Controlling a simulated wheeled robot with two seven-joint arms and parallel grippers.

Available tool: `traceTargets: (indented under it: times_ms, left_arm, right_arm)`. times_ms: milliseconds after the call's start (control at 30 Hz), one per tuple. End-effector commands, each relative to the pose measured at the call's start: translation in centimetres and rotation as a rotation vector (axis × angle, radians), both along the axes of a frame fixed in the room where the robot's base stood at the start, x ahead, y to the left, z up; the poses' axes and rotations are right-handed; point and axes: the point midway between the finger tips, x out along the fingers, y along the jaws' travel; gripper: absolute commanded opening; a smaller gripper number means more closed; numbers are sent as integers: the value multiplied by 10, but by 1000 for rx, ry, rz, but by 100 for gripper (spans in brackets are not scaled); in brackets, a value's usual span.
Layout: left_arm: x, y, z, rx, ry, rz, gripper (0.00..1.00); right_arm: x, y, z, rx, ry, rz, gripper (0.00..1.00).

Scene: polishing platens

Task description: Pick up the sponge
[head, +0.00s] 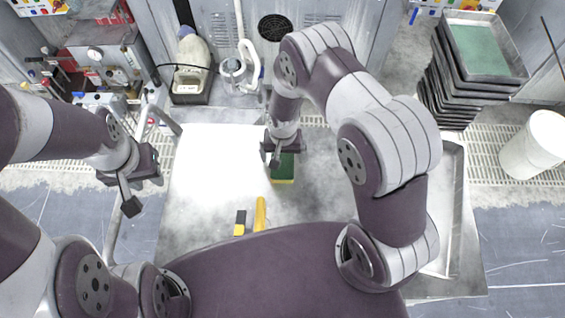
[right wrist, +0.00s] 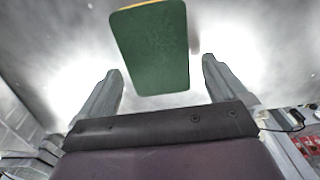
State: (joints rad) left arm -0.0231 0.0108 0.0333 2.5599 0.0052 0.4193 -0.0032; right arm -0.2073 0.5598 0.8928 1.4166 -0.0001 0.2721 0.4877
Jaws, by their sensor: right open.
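The sponge (head: 283,168) is a green block with a yellow lower layer. It lies on the grey worktable, partly hidden under my right gripper (head: 272,158) in the head view. In the right wrist view the green face of the sponge (right wrist: 155,47) sits ahead of and between the two spread fingers of my right gripper (right wrist: 162,85), apart from both. The right gripper is open and empty. My left gripper (head: 130,194) hangs left of the table, away from the sponge; whether its fingers are apart is unclear.
A yellow-handled tool (head: 260,214) and a small black-and-yellow item (head: 240,222) lie near the table's front. A metal tray (head: 457,190) is at the right. Stacked dark trays (head: 440,80) and a white bucket (head: 534,145) stand further right. The white sheet (head: 212,160) is mostly bare.

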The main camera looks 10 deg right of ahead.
Motion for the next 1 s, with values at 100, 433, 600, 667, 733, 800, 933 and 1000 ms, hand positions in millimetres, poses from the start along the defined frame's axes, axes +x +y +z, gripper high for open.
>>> traceTargets:
  times_ms: [100, 433, 600, 667, 733, 800, 933, 1000]
  left_arm:
    - [0, 0, 0, 0, 0, 0, 34]
    - [0, 0, 0, 0, 0, 0, 34]
    - [0, 0, 0, 0, 0, 0, 34]
    - [0, 0, 0, 0, 0, 0, 34]
    - [0, 0, -1, 0, 0, 0, 34]
    - [0, 0, -2, 0, 0, 0, 34]
    - [0, 0, -6, 0, 0, 0, 34]
    - [0, 0, -10, 0, 0, 0, 34]
  right_arm:
    - [0, 0, -2, 0, 0, 0, 99]
    - [0, 0, -1, 0, 0, 0, 40]
    - [0, 0, -1, 0, 0, 0, 35]
    - [0, 0, -1, 0, 0, 0, 35]
    - [0, 0, 0, 0, 0, 0, 35]
    - [1, 0, 3, 0, -2, 0, 35]
    - [1, 0, 17, 0, -2, 0, 35]
    - [1, 0, 31, 1, -4, 0, 35]
